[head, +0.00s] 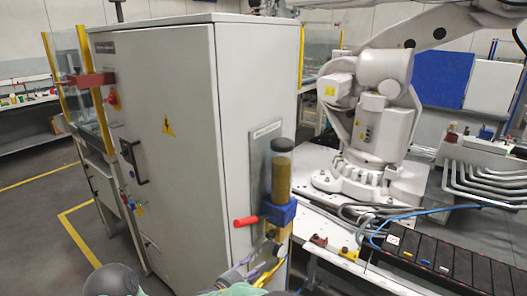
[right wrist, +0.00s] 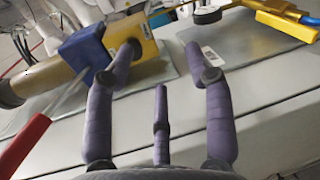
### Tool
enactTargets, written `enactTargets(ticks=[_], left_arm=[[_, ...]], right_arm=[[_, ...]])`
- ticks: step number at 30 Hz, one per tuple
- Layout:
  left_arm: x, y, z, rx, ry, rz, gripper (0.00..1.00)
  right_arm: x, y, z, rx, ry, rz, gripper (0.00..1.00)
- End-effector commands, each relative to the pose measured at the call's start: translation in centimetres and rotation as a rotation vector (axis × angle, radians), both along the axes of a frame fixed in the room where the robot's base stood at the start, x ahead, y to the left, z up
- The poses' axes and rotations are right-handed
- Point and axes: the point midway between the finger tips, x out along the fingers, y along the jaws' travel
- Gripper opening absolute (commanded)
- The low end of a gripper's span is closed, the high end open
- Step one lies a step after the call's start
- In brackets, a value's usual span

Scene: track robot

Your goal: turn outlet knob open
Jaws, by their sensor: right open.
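A clear cylinder of yellow liquid (head: 278,172) stands upright on a blue block (head: 279,211) with a red handle (head: 246,221), beside the grey cabinet. Below the block is a yellow body with a small dark knob (head: 278,250). The dark knob (right wrist: 136,45) there is partly hidden by a finger. My right gripper (head: 262,260) is open, its purple fingers (right wrist: 160,62) spread close to the knob; contact is unclear.
The grey cabinet (head: 165,140) fills the left middle. A metal plate (head: 262,165) is behind the cylinder. A white robot arm (head: 384,120) stands behind at right, with cables and a black rack (head: 440,258) in front. Another yellow fitting (right wrist: 275,10) is at the top right of the wrist view.

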Motion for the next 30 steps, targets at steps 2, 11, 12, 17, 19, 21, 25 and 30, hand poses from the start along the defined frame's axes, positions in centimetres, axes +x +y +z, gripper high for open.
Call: enactTargets(ticks=[2,11,12,17,19,21,25,30], left_arm=[[0.0,0.0,0.5,0.000,0.000,0.000,0.40],[0.0,0.0,2.2,0.000,0.000,0.000,0.40],[0.0,0.0,2.5,0.000,0.000,0.000,0.40],[0.0,0.0,3.6,0.000,0.000,0.000,0.40],[0.0,0.0,4.1,0.000,0.000,0.000,0.40],[0.0,0.0,4.6,0.000,0.000,0.000,0.40],[0.0,0.0,5.5,0.000,0.000,0.000,0.40],[0.0,0.0,6.5,0.000,0.000,0.000,0.40]], right_arm=[[-0.8,-2.6,-3.5,0.035,0.142,-0.032,0.53],[-11.6,-10.4,-17.6,0.364,0.739,-0.202,0.53],[-13.8,-11.0,-18.9,0.433,0.811,-0.234,0.53],[-22.9,-11.5,-22.3,0.773,1.033,-0.385,0.53],[-26.2,-11.0,-22.7,0.937,1.082,-0.460,0.53],[-28.9,-10.5,-22.5,1.102,1.095,-0.540,0.53],[-32.0,-9.7,-21.4,1.390,1.027,-0.702,0.53],[-33.7,-10.9,-19.9,1.655,0.802,-0.911,0.53]])
